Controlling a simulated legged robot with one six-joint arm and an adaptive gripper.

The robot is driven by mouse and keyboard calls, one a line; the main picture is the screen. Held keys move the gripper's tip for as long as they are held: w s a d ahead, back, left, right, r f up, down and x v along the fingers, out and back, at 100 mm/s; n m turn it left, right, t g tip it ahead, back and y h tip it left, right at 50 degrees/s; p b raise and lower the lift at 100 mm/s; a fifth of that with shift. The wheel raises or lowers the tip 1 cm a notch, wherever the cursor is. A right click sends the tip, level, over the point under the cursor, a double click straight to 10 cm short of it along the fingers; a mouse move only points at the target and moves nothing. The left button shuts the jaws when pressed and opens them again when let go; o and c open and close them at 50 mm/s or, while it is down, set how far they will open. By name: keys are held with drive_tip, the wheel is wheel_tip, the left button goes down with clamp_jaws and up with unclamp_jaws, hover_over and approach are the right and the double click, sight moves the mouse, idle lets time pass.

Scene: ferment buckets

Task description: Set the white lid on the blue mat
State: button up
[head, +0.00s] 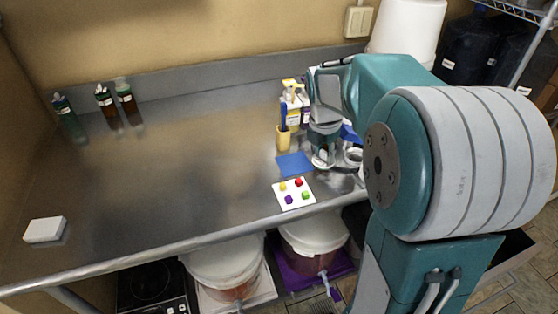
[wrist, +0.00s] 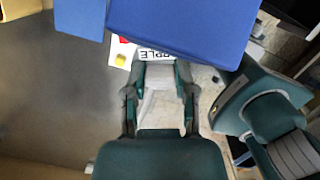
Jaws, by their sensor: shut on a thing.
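The blue mat (head: 294,164) lies flat on the steel counter, behind a white card with coloured dots. My gripper (head: 323,152) points down just right of the mat. It is shut on a small pale round thing, the white lid (head: 320,164), whose shape is partly hidden by the fingers. The lid is beside the mat, not over its middle; I cannot tell its exact height above the counter. In the wrist view my gripper (wrist: 160,100) shows two fingers with a pale surface between them.
The dotted card (head: 295,193) lies near the counter's front edge. A yellow cup (head: 284,139) and bottles (head: 293,103) stand behind the mat. The counter's left half is mostly clear.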

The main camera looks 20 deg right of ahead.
drive_tip(key=shift+w+r, duration=0.1)
drive_tip(key=shift+w, duration=0.3)
drive_tip(key=w+a+f, duration=0.1)
drive_tip(key=w+f, duration=0.3)
drive_tip(key=w, duration=0.5)
hover_over(295, 162)
drive_tip(key=f, duration=0.5)
drive_tip(key=shift+s+a+f, duration=0.2)
drive_tip(key=shift+s, duration=0.2)
drive_tip(key=shift+w+f, duration=0.2)
drive_tip(key=shift+f, duration=1.55)
drive_tip(key=o, duration=0.9)
drive_tip(key=shift+f, duration=0.1)
